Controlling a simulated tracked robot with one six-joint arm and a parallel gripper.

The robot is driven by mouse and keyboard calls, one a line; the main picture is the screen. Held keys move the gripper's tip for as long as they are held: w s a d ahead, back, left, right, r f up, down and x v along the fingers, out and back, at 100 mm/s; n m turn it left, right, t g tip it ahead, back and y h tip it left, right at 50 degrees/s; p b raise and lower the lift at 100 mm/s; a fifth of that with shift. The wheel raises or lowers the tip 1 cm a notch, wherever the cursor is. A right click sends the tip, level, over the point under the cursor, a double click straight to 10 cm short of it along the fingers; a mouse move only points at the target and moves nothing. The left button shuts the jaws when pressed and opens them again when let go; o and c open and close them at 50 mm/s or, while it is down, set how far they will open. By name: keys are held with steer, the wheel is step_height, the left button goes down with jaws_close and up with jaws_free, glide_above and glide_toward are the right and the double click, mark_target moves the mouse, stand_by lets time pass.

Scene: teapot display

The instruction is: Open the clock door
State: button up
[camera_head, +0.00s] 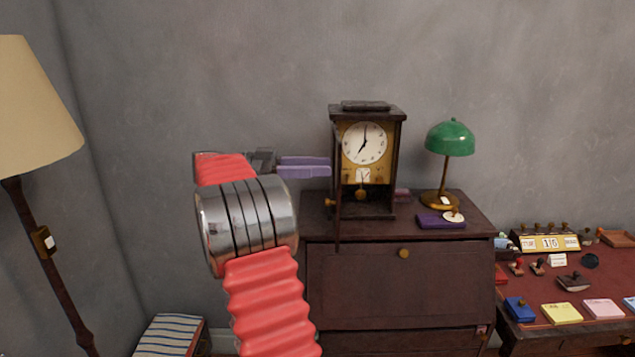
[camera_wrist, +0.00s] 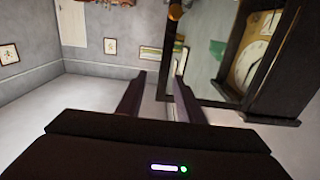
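The clock (camera_head: 365,150) is a dark wooden case with a white dial and a brass pendulum, upright on a cabinet. Its door (camera_head: 337,215) stands open, swung out from the clock's left side and seen nearly edge-on. A small brass knob (camera_head: 330,203) is on the door. My gripper (camera_head: 329,167) reaches in from the left, its purple fingertips at the door. In the wrist view my fingers (camera_wrist: 157,82) are apart, with the door's frame and glass (camera_wrist: 203,65) behind and beside the right finger. I cannot tell whether they touch it. The dial (camera_wrist: 248,62) shows at the right.
The dark cabinet (camera_head: 400,285) bears the clock, a green lamp (camera_head: 450,140) and a purple box (camera_head: 440,221). A floor lamp (camera_head: 40,105) stands at the far left. A desk (camera_head: 530,285) with stamps and a calendar is at the right.

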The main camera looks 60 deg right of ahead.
steer(key=shift+r, duration=0.35)
steer(key=shift+c, duration=0.2)
